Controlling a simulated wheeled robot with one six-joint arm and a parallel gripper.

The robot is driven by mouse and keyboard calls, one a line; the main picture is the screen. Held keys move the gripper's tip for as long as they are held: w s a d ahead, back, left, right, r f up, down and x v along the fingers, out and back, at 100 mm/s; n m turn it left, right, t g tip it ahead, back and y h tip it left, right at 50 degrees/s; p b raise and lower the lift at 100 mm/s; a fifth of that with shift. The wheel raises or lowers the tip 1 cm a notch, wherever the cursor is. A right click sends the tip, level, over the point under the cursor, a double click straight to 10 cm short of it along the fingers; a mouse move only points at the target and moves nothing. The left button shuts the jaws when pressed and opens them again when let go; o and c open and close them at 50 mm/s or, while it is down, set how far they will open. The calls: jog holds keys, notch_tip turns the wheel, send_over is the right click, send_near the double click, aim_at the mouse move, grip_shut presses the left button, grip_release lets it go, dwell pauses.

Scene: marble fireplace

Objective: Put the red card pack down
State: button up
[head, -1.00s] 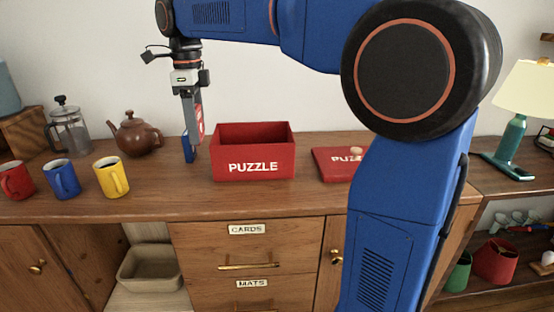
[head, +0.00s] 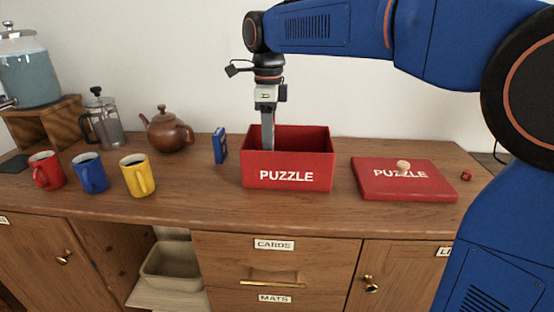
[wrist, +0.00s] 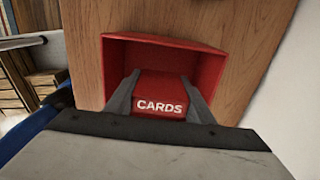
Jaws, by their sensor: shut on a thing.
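The red card pack (wrist: 162,92), lettered CARDS, is between the two fingers of my gripper (wrist: 162,100) in the wrist view. The gripper is shut on it. In the head view my gripper (head: 268,142) points down into the open red PUZZLE box (head: 287,174). The fingertips and the pack are hidden there behind the box's front wall. The box also shows in the wrist view (wrist: 118,70), around and beyond the pack. I cannot tell whether the pack touches the box floor.
A blue pack (head: 220,146) stands left of the box. The red PUZZLE lid (head: 385,185) lies to the right, with a small red die (head: 466,176) beyond it. Mugs (head: 138,176) and a brown teapot (head: 167,131) stand left. Wood between box and lid is clear.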

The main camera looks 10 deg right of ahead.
jog(key=shift+f, duration=2.75)
jog(key=shift+f, duration=0.1)
jog(key=o, duration=1.1)
notch_tip(320, 180, up, 12)
jog(key=shift+r, duration=0.1)
